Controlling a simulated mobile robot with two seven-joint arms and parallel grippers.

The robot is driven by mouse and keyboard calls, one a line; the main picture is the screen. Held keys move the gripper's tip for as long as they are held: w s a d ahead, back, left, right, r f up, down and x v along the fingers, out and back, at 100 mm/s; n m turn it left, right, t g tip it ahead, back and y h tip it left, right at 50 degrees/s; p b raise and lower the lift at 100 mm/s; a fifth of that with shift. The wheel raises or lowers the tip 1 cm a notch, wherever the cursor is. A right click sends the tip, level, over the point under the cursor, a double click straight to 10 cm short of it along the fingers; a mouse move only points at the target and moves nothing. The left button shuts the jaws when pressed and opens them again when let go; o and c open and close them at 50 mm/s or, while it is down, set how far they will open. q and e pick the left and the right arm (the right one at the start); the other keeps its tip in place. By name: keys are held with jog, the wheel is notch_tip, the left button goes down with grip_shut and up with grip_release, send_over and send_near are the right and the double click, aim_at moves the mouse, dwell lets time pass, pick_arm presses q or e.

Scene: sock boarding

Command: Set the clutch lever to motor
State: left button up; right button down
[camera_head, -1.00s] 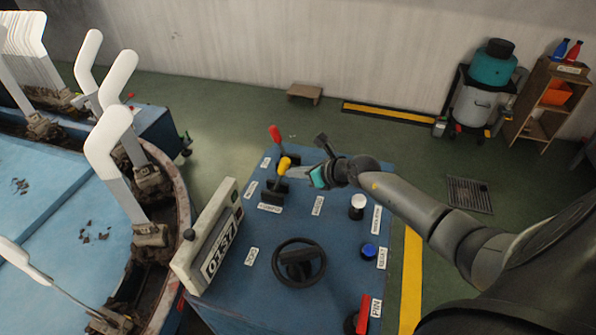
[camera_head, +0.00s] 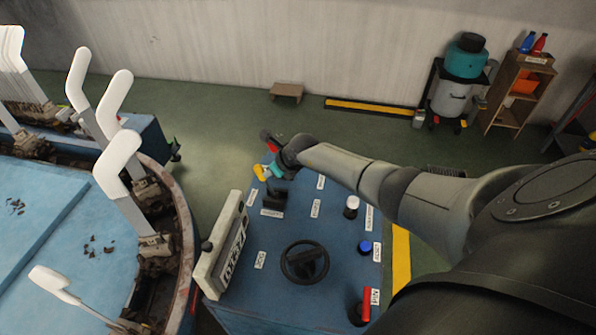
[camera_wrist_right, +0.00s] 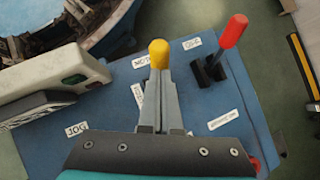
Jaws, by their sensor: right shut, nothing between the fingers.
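The clutch lever has a yellow knob (camera_head: 260,172) and a dark base (camera_head: 273,199) on the blue control panel. In the head view it leans left, toward the side of a small white label (camera_head: 249,197). In the right wrist view the knob (camera_wrist_right: 159,53) shows just past my fingertips, and a label starting "MOT" (camera_wrist_right: 147,60) lies beside it. My right gripper (camera_head: 272,172) is shut and empty, right beside the knob; the fingers (camera_wrist_right: 161,98) hide most of the shaft. I cannot tell whether they touch it. My left gripper is not in view.
A red-knobbed lever (camera_wrist_right: 233,31) stands close by, partly behind my gripper in the head view. The panel also carries a handwheel (camera_head: 304,261), a counter box (camera_head: 222,245), a white button (camera_head: 351,203), a blue button (camera_head: 365,247) and a red handle (camera_head: 366,305). White sock forms (camera_head: 118,162) stand left.

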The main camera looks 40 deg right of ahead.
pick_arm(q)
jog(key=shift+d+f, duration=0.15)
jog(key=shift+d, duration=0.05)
pick_arm(e)
jog(key=shift+w+a, duration=0.25)
jog(key=shift+a, duration=0.1)
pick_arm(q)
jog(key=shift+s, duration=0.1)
pick_arm(e)
jog(key=shift+w+a, duration=0.1)
jog(key=shift+a, duration=0.1)
jog(key=shift+d+r, duration=0.1)
